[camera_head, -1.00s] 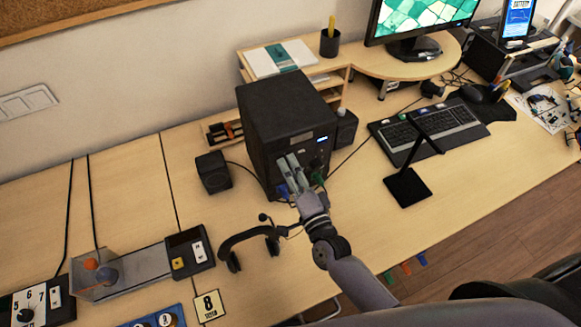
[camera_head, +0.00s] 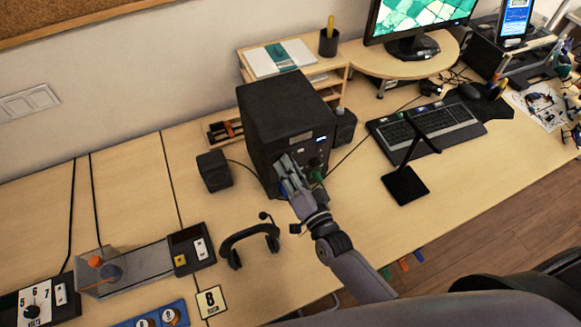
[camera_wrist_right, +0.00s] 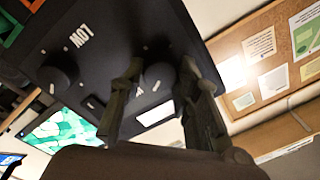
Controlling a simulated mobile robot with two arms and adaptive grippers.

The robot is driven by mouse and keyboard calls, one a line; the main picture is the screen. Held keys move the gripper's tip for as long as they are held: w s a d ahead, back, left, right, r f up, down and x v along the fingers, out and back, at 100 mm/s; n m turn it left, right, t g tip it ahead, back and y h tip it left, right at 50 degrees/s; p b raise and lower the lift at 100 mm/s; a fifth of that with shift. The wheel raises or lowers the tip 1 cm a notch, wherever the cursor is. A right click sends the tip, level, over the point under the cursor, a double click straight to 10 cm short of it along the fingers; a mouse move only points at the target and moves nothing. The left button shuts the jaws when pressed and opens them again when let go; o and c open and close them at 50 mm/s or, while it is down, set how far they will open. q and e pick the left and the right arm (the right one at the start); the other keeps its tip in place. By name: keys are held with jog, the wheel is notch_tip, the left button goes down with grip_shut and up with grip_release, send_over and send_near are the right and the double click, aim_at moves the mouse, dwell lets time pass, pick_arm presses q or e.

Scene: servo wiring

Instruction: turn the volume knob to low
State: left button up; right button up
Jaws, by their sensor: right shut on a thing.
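The black box (camera_head: 285,115) with knobs on its front stands on the desk in the head view. My right gripper (camera_head: 287,172) is at its front panel. In the right wrist view my fingers (camera_wrist_right: 158,88) stand either side of a round black knob (camera_wrist_right: 158,73) and are shut on it. A second black knob (camera_wrist_right: 60,70) with a white pointer mark sits left of it on the panel. I cannot read which knob is labelled volume. The gripper hides part of the panel in the head view. My left gripper is not in view.
A small black speaker (camera_head: 214,170) stands left of the box, and another (camera_head: 344,125) stands right of it. A headset (camera_head: 250,240) lies in front. A keyboard (camera_head: 428,130) and a black stand (camera_head: 405,185) are to the right.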

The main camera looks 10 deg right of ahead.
jog(key=shift+f, duration=0.15)
jog(key=o, duration=1.2)
jog(key=shift+c, duration=0.2)
jog(key=shift+s, duration=0.1)
jog(key=v, duration=1.1)
jog(key=shift+s, duration=0.4)
jog(key=shift+s+d, duration=0.1)
